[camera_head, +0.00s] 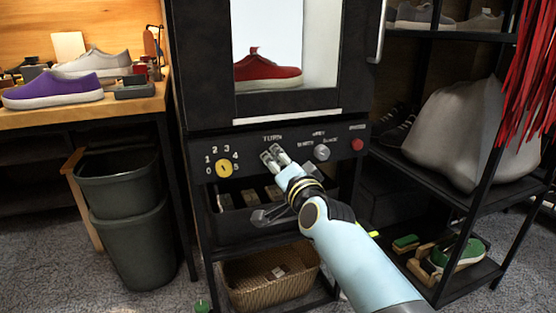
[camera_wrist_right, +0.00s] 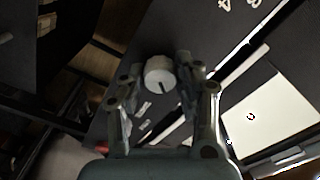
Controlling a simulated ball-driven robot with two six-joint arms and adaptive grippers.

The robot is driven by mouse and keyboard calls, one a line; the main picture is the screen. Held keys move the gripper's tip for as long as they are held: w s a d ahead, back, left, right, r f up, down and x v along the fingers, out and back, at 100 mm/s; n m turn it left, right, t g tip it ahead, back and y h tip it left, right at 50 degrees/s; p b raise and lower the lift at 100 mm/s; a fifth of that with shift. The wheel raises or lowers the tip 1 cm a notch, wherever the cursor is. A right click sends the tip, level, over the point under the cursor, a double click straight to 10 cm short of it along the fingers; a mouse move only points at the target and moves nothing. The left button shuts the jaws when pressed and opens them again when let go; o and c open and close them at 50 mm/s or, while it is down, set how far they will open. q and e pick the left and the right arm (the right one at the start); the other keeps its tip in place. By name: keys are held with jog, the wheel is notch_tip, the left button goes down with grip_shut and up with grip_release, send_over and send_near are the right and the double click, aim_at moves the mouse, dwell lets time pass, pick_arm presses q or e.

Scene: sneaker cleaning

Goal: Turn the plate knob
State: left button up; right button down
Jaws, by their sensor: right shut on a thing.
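The black machine has a control panel (camera_head: 340,145) below its lit window. My right gripper (camera_head: 273,154) reaches the panel under a small white label, and its fingers cover the knob there in the head view. In the right wrist view a pale round knob (camera_wrist_right: 158,75) with a dark pointer line sits between the two fingers, which are shut on it. A silver knob (camera_head: 321,152) is to the right of the gripper. A yellow knob (camera_head: 223,168) with numbers around it is to the left. My left gripper is not in view.
A red sneaker (camera_head: 268,72) stands behind the window. A red button (camera_head: 357,144) is at the panel's right end. Below are a drawer with blocks and a wicker basket (camera_head: 272,278). A wooden table (camera_head: 90,110) with shoes and grey bins stand left; a black shelf stands right.

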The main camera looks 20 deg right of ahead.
jog(key=shift+m, duration=0.5)
jog(key=c, duration=0.9)
grip_release()
jog(key=shift+c, duration=0.2)
jog(key=shift+s+f, duration=0.1)
jog(key=shift+s, duration=0.2)
jog(key=s, duration=1.1)
jog(key=shift+s+d, duration=0.2)
jog(key=shift+d, duration=0.05)
